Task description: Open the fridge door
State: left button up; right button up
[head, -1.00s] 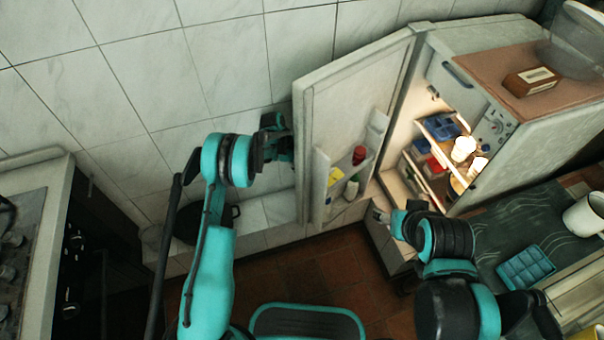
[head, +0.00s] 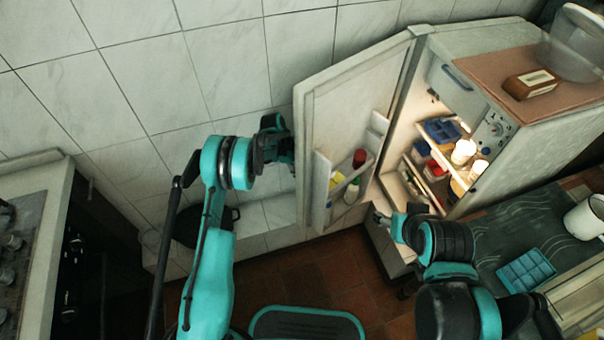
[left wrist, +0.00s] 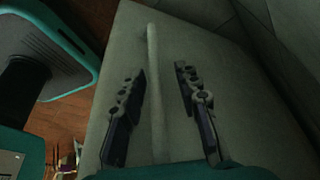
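The white fridge door (head: 335,105) stands wide open in the head view, its shelved inner side facing me. The fridge (head: 520,125) behind it is lit inside. My left gripper (head: 280,140) is on the outer side of the door, partly hidden by its edge. In the left wrist view, the long pale door handle (left wrist: 155,110) runs between the two spread fingers of my left gripper (left wrist: 161,74), with a gap on each side. My right gripper (head: 381,216) is low in front of the fridge opening, too small to tell its state.
Bottles (head: 359,158) stand in the door shelf. A white mug (head: 584,217) and a blue tray (head: 525,269) sit at right. A stove (head: 35,240) is at left. Tiled floor (head: 330,270) shows below the door.

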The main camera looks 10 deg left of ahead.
pick_arm(q)
jog(key=v, duration=1.1)
jog(key=shift+r, duration=0.25)
